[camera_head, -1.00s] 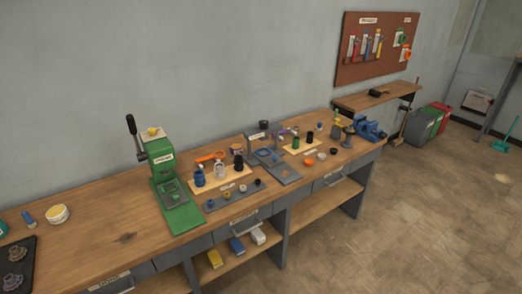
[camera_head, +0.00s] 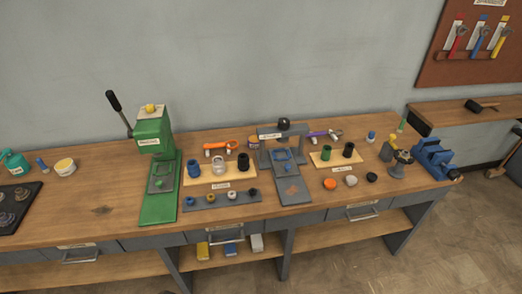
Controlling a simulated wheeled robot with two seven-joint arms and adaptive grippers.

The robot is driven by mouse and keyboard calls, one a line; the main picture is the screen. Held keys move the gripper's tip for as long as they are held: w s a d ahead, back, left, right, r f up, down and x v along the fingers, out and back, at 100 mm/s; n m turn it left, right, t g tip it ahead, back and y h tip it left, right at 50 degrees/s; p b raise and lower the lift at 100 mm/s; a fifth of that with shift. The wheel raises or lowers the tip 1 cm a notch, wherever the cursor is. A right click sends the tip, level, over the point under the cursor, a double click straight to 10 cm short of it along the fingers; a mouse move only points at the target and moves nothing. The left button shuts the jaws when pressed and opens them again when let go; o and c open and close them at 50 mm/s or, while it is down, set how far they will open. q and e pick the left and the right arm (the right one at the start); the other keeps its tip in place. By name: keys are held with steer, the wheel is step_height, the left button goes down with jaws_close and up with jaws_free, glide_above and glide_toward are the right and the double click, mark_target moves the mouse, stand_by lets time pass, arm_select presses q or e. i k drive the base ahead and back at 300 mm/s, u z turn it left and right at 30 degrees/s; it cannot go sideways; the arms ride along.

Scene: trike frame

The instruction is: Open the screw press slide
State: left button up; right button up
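A grey press (camera_head: 283,133) with a black knob on top and a white label stands on the bench, right of centre; I take it as the screw press. Its grey slide plate (camera_head: 292,190) extends from under the frame toward the bench's front edge. I cannot tell how far the slide is drawn out. Neither of my grippers is in view.
A green lever press (camera_head: 154,135) stands to the left. Loose caps (camera_head: 330,183), a bell-shaped item (camera_head: 400,163) and a blue vise (camera_head: 432,155) are to the right. Drawers (camera_head: 362,213) run below the bench edge.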

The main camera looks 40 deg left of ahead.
mark_target(283, 158)
steer(key=u, duration=1.05)
steer(key=i, duration=1)
steer(key=u, duration=1.2)
